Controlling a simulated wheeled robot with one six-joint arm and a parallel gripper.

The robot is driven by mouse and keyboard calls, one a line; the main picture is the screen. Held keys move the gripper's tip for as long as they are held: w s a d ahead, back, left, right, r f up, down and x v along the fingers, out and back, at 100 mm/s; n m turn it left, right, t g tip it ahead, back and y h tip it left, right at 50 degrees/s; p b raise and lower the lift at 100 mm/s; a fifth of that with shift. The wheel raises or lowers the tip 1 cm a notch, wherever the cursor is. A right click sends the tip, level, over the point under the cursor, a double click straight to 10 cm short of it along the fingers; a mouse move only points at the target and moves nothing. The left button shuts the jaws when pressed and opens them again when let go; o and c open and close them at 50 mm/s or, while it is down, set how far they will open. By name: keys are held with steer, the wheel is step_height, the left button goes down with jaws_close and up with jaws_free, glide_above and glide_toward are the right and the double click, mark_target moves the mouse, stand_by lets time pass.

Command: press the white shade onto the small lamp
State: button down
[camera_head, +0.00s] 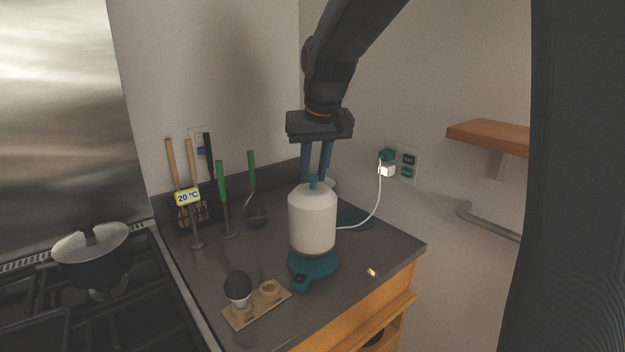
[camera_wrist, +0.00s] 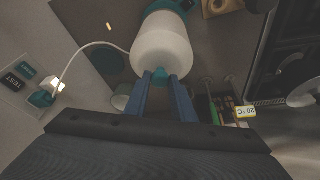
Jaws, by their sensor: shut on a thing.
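The white shade (camera_head: 312,219) stands upright over the small lamp, whose round teal base (camera_head: 314,265) shows beneath it on the counter. The rest of the lamp is hidden by the shade. My gripper (camera_head: 315,179) comes down from above, its blue fingers shut on the teal knob (camera_head: 313,183) at the top of the shade. In the wrist view the shade (camera_wrist: 162,46) lies just beyond my gripper (camera_wrist: 166,78), with the teal knob between the fingertips. I cannot tell whether the shade is fully seated.
A wooden holder (camera_head: 242,318) with a dark-topped bulb (camera_head: 238,287) is at the counter's front. Utensils (camera_head: 222,190) stand at the back left, and a pot (camera_head: 92,254) sits on the stove. A white cord (camera_head: 376,205) runs from the lamp to a wall plug (camera_head: 387,164).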

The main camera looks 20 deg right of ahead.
step_height(320, 180, up, 8)
steer(key=p, duration=0.6)
steer(key=shift+r+p, duration=0.1)
steer(key=shift+p, duration=0.25)
stand_by(0.4)
step_height(320, 180, up, 8)
steer(key=m+h+p, duration=0.2)
steer(key=m+p, duration=0.2)
steer(key=m, duration=0.2)
steer(key=shift+a+g, duration=0.2)
steer(key=shift+g, duration=0.1)
steer(key=shift+w, duration=0.1)
